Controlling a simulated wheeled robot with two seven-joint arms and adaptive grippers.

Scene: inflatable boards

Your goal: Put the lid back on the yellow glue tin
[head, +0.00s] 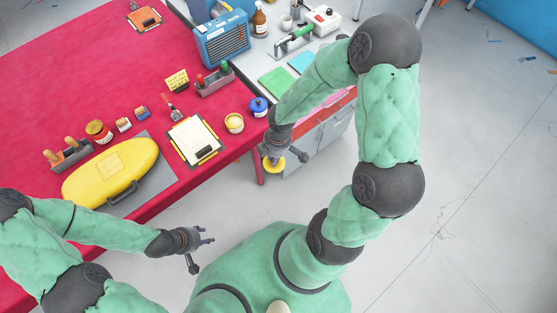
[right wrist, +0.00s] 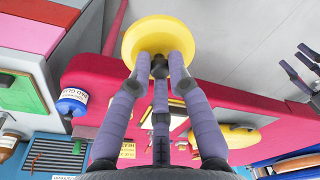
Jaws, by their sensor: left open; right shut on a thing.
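The yellow glue tin (head: 234,122) stands uncovered near the front right edge of the red table, its pale inside showing in the head view. My right gripper (head: 281,157) is shut on the round yellow lid (head: 274,165). It holds the lid in the air just off the table's right corner, to the right of and nearer than the tin. In the right wrist view the lid (right wrist: 150,33) sits at the fingertips; the tin is mostly hidden behind the fingers there. My left gripper (head: 198,251) is open and empty, in front of the table over the floor.
A blue tin (head: 259,106) stands right beside the yellow tin. A clipboard (head: 195,140) lies to the left, and a yellow case (head: 112,172) farther left. A grey workbench (head: 322,132) adjoins on the right.

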